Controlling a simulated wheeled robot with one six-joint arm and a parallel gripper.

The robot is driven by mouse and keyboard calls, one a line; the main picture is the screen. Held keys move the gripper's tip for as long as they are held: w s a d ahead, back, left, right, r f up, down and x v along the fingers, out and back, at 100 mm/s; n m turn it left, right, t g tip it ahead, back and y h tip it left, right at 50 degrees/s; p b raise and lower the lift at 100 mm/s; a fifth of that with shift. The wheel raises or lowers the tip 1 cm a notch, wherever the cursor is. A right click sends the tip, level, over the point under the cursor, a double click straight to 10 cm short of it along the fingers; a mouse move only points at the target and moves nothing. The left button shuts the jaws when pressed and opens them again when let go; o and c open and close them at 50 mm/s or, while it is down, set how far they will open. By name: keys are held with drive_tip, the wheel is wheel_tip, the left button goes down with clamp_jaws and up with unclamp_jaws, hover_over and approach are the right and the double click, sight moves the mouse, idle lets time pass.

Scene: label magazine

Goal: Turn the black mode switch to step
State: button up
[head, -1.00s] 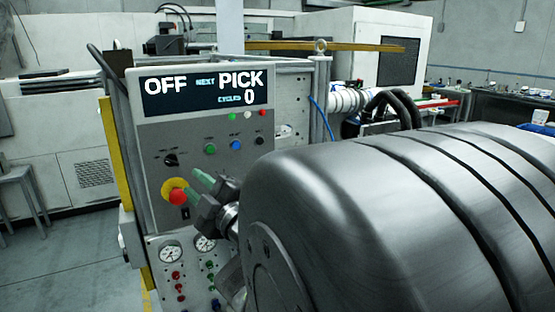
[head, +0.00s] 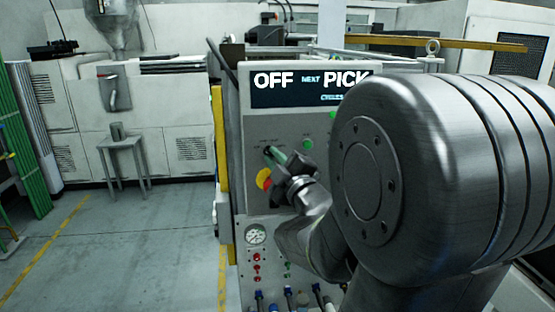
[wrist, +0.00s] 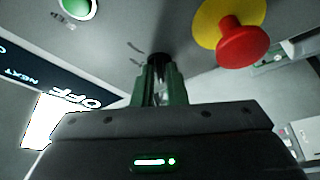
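The black mode switch (wrist: 158,58) is on the grey control panel (head: 256,130), at the tips of my gripper's fingers. In the head view the fingers cover most of it. My gripper (wrist: 160,75) has two green fingers, close together, one on each side of the switch with a narrow gap between them. They look shut on the knob. It also shows in the head view (head: 276,156), reaching the panel from the right. The display (head: 300,87) reads OFF and NEXT PICK. The switch's pointer direction is hidden.
A red emergency button on a yellow ring (wrist: 240,42) is close beside my fingers. A green button (wrist: 77,6) is on the other side. The floor (head: 130,255) to the left is clear.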

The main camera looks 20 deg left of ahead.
clamp_jaws()
drive_tip(key=shift+f+b, duration=0.1)
drive_tip(key=shift+b, duration=0.35)
